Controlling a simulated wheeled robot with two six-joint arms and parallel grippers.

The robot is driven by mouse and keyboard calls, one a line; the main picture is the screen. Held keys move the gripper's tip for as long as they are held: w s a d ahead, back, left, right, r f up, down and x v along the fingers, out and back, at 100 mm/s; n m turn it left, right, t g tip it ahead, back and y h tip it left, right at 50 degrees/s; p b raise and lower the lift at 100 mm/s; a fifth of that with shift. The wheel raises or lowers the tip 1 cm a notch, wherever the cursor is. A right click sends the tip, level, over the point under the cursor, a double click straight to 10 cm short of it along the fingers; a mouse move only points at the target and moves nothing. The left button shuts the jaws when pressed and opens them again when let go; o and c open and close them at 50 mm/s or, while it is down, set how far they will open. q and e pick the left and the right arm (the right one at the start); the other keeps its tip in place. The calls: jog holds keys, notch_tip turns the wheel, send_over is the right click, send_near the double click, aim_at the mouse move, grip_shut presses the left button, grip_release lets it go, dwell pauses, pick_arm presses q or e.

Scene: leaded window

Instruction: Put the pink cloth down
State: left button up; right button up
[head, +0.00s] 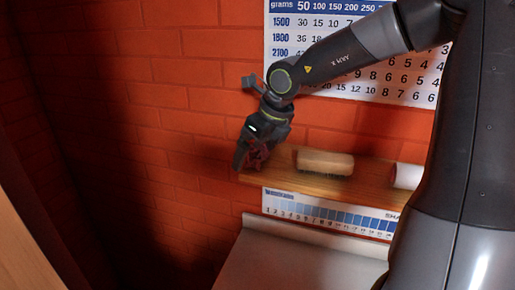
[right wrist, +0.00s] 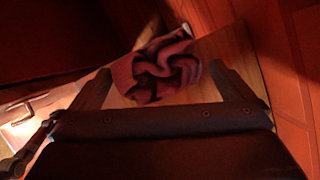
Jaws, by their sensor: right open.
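The pink cloth (right wrist: 160,72) lies crumpled on the left end of a wooden shelf (right wrist: 222,48), between and just beyond the fingertips of my right gripper (right wrist: 160,76) in the right wrist view. The jaws are spread wide, and the cloth does not look pinched. In the head view my right gripper (head: 250,156) is at the left end of the shelf (head: 300,182), with a dark reddish bit of the cloth (head: 258,155) showing at its fingers. Most of the cloth is hidden there. My left gripper is not in view.
A wooden-backed brush (head: 323,162) lies on the shelf right of my gripper, and a white cylindrical thing (head: 405,176) is farther right. Printed charts (head: 330,215) hang on the red brick wall (head: 150,100). A pale surface (head: 300,262) is below. The shelf's left end is open.

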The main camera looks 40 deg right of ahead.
jog(key=shift+r, duration=0.1)
jog(key=shift+r+p, duration=0.2)
jog(key=shift+p, duration=0.15)
jog(key=shift+s+r, duration=0.1)
jog(key=shift+r, duration=0.1)
jog(key=b+v, duration=0.2)
jog(key=v, duration=0.9)
jog(key=shift+r, duration=0.15)
